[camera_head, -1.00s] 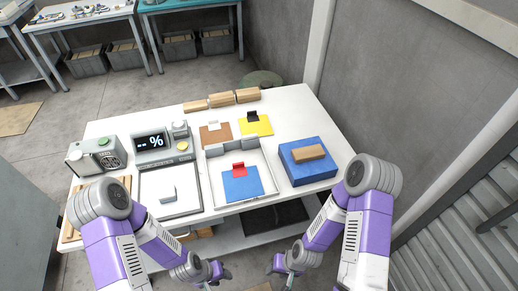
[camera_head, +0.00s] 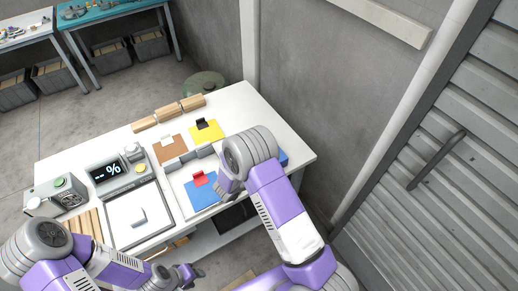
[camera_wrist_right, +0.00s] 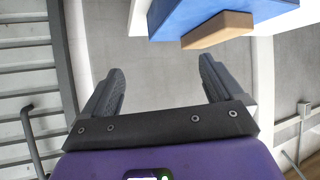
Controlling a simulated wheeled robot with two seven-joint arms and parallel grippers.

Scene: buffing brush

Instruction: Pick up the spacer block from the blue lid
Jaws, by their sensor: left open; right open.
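The spacer block (camera_wrist_right: 217,30) is a tan wooden bar. In the right wrist view it lies on the blue lid (camera_wrist_right: 185,14), near the top edge of the picture. In the head view my right arm hides the block, and only a sliver of the blue lid (camera_head: 283,158) shows beside the arm. My right gripper (camera_wrist_right: 161,70) is open and empty, with the block ahead of its fingers and apart from them. My left gripper (camera_head: 192,272) is open and empty, low in front of the table's front edge.
The white table (camera_head: 240,100) holds a scale with a display (camera_head: 107,172), a white tray with a red clip on a blue sheet (camera_head: 203,195), a yellow card (camera_head: 207,132) and several wooden blocks (camera_head: 167,113). A grey wall stands beyond the table's right end.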

